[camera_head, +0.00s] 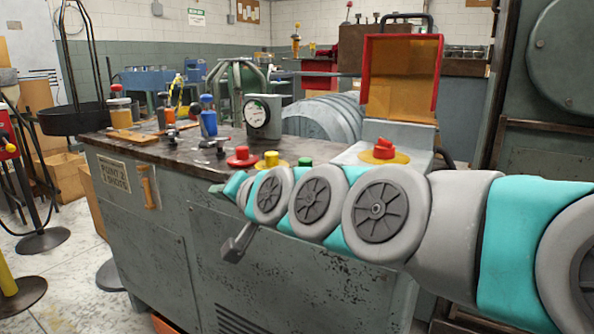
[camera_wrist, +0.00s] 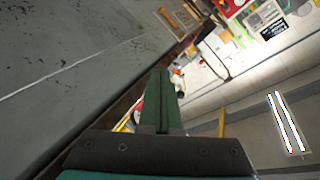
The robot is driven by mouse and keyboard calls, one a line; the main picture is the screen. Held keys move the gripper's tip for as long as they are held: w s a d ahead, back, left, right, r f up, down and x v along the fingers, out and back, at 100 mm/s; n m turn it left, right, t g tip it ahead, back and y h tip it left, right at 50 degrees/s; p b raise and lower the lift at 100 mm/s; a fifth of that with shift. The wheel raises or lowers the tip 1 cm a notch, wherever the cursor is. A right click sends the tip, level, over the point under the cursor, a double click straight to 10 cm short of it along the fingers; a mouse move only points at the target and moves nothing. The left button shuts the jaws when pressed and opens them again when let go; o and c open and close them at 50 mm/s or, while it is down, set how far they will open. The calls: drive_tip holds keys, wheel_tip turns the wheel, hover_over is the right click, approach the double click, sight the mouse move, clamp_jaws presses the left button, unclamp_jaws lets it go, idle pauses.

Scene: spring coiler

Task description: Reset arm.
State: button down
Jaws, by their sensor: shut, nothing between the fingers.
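My arm reaches in from the right in the head view, in front of the grey metal cabinet (camera_head: 300,285). My gripper (camera_head: 216,188) is at the arm's left end, near the worktop's front edge. In the wrist view, its green fingers (camera_wrist: 160,98) are together with nothing between them. The cabinet's scratched grey face (camera_wrist: 60,60) fills the left of the wrist view. The arm hides part of the cabinet front.
Red (camera_head: 242,157), yellow (camera_head: 271,160) and green (camera_head: 305,161) buttons sit by the worktop's front edge, close behind my arm. Another red button (camera_head: 384,149) is to the right. A grey lever (camera_head: 238,243) shows below the arm. Floor at left is partly clear.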

drive_tip(key=s+d+f+n+g+h+p, duration=0.35)
drive_tip(key=s+d+f+g+h, duration=0.35)
drive_tip(key=s+d+f, duration=0.9)
drive_tip(key=s+d+f+g+h+p, duration=0.1)
drive_tip(key=s+d+f+g, duration=0.1)
drive_tip(key=s+d, duration=0.4)
drive_tip(key=s+d+f+m+g+h+p, duration=0.1)
drive_tip(key=s+d+f+g, duration=0.2)
drive_tip(key=s+d, duration=0.3)
drive_tip(key=s+g, duration=0.1)
drive_tip(key=s, duration=0.2)
drive_tip(key=shift+s+d+h+p, duration=0.2)
drive_tip(key=shift+d+h+p, duration=0.05)
drive_tip(key=shift+h+p, duration=0.15)
